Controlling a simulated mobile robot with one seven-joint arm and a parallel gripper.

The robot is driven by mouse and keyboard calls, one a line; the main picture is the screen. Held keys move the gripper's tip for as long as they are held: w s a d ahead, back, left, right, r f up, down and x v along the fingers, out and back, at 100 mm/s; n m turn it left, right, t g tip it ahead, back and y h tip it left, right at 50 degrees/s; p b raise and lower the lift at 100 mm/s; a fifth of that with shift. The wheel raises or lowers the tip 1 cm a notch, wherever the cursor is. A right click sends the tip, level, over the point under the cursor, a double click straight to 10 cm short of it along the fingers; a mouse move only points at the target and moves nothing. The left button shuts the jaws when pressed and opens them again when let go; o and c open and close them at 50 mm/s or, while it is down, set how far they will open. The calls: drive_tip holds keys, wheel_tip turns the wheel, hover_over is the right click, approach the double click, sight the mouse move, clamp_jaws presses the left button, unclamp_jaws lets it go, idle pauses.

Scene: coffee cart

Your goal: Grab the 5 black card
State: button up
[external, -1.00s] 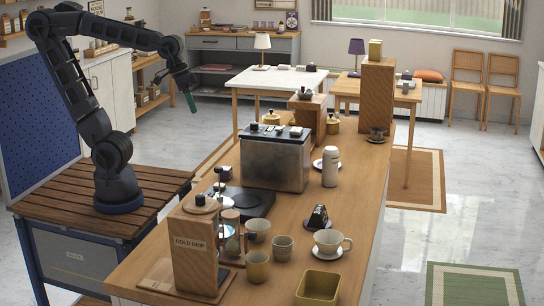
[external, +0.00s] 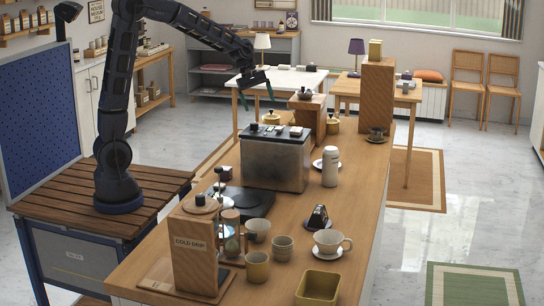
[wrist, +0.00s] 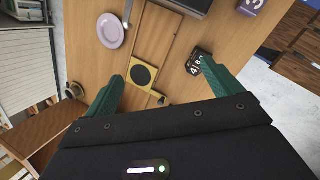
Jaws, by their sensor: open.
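My gripper (external: 256,93) is open and empty in the external view, raised above the far left part of the counter. Its green fingers also show spread apart in the wrist view (wrist: 163,70). In the wrist view a small black card or block with white characters (wrist: 196,63) lies on a wooden surface, just beyond the right fingertip, which partly covers it. Its characters are not clear enough to read as a 5. A purple card marked with what looks like a 3 (wrist: 250,7) is at the top edge, cut off.
The wrist view shows a lilac plate (wrist: 110,31) and yellow square object (wrist: 144,75).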

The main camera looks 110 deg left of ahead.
drive_tip(key=s+a+f+n, duration=0.4)
drive_tip(key=a+f, duration=0.1)
drive_tip(key=a, duration=0.4)
drive_tip(key=s+a+f+n, duration=0.3)
drive_tip(key=a+f+n, duration=0.15)
drive_tip(key=a, duration=0.45)
drive_tip(key=s+a+f+n, duration=0.3)
drive_tip(key=s+a+f, duration=0.15)
drive_tip(key=a, duration=0.35)
drive_tip(key=shift+y, duration=0.3)
drive_tip(key=x, duration=1.1)
drive_tip(key=shift+w+a, duration=0.2)
drive_tip(key=shift+w, duration=0.25)
drive_tip(key=c, duration=1.1)
drive_tip(key=shift+o, duration=0.2)
drive_tip(key=shift+r, duration=0.1)
